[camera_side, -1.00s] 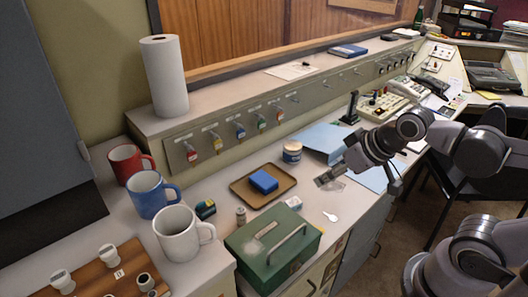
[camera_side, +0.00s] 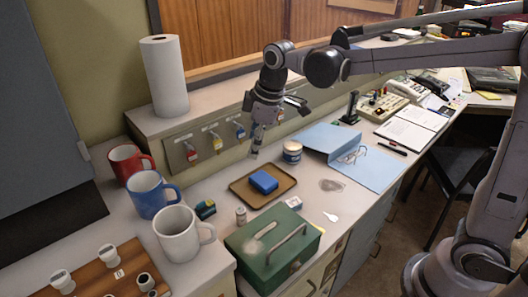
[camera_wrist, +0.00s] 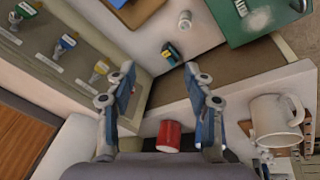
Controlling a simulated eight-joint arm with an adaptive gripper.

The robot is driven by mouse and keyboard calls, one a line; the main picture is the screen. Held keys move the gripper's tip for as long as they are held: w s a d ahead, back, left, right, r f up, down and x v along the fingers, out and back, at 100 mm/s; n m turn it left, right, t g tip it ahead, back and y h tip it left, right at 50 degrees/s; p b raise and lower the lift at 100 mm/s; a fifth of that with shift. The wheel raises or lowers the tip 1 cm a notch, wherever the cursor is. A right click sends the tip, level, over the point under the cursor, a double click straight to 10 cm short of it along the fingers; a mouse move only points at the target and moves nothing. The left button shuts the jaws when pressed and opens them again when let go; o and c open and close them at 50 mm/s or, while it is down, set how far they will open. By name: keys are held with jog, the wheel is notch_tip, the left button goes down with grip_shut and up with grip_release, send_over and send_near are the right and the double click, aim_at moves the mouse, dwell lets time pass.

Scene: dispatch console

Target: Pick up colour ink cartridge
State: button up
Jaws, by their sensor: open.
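The likely colour ink cartridge (camera_side: 205,209) is a small dark block with teal and yellow parts. It lies on the counter between the blue mug and the small grey canister. In the wrist view the cartridge (camera_wrist: 171,52) shows ahead of the fingertips, near the middle. My gripper (camera_side: 257,148) points down above the counter, behind the tray and in front of the key panel. It is up and to the right of the cartridge in the side view. In the wrist view my gripper (camera_wrist: 160,72) has its two fingers wide apart with nothing held between them.
Red (camera_side: 127,164), blue (camera_side: 153,195) and white (camera_side: 180,233) mugs stand left of the cartridge. A grey canister (camera_side: 241,216), green metal box (camera_side: 275,247) and brown tray (camera_side: 241,190) with a blue block (camera_side: 264,182) are to its right. Hanging keys (camera_side: 190,151) line the panel behind.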

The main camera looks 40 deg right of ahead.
jog(key=w+a+f+n+g, duration=0.2)
jog(key=w+a+f+n, duration=0.25)
jog(key=w, duration=0.25)
jog(key=n+g, duration=0.1)
jog(key=n, duration=0.3)
send_over(206, 205)
jog(key=shift+h, duration=0.3)
notch_tip(206, 205, down, 10)
jog(key=shift+a+r, duration=0.1)
jog(key=shift+r, duration=0.05)
notch_tip(206, 205, down, 6)
jog(key=shift+w+r, duration=0.1)
jog(key=shift+r, duration=0.1)
jog(key=shift+w+d+f, duration=0.1)
jog(key=shift+f, duration=1.3)
jog(key=shift+w+d+f, duration=0.1)
jog(key=shift+f, duration=1.25)
grip_shut()
